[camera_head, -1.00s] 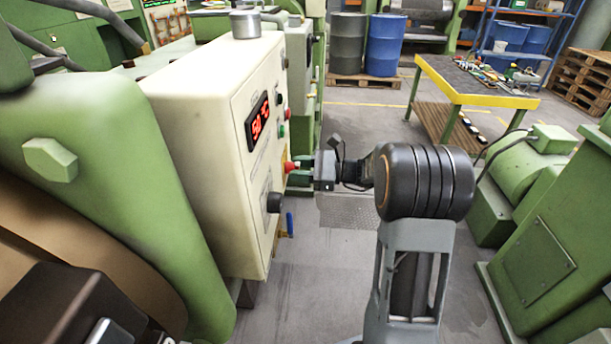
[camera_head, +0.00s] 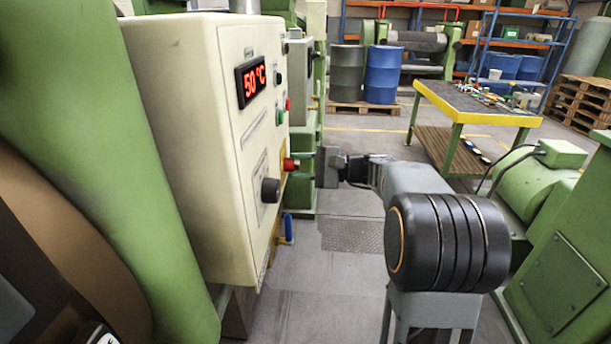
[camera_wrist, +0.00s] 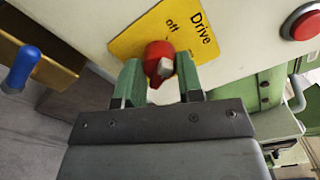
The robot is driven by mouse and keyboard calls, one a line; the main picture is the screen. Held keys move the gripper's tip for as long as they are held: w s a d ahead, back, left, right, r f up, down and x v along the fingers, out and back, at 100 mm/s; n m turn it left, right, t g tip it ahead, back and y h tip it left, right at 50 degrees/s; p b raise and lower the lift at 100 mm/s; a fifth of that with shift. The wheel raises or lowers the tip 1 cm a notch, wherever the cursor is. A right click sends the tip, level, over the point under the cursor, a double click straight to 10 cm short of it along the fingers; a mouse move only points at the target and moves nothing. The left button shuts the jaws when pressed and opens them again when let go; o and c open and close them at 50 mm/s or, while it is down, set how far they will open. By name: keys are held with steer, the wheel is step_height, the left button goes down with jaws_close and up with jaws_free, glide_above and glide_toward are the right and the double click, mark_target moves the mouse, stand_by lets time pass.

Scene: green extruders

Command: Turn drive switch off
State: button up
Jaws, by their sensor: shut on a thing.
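The drive switch is a red knob (camera_wrist: 158,58) on a yellow label (camera_wrist: 140,40) with the words "Drive" and "off". In the wrist view my gripper (camera_wrist: 160,68) has its green fingers on either side of the knob, shut on it. A pale mark shows on the knob's right side; I cannot tell exactly which setting it points to. In the head view the red switch (camera_head: 291,164) sticks out from the right-hand face of the cream control box (camera_head: 185,120), with my gripper (camera_head: 308,164) at it from the right.
A red button (camera_wrist: 305,24) and a blue-handled valve (camera_wrist: 22,68) flank the switch in the wrist view. The box also has a black knob (camera_head: 270,190) and a red display (camera_head: 254,81). A yellow-edged table (camera_head: 480,112) and green motor (camera_head: 535,185) stand right.

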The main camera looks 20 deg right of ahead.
steer(key=shift+s+a+f+n+b, duration=0.1)
steer(key=shift+a+n+b, duration=0.1)
steer(key=shift+n+b, duration=0.4)
steer(key=o, duration=0.5)
steer(key=shift+o, duration=1.4)
steer(key=shift+a, duration=0.2)
steer(key=shift+o, duration=0.7)
steer(key=shift+d, duration=0.2)
steer(key=v, duration=1.3)
steer(key=shift+d, duration=0.4)
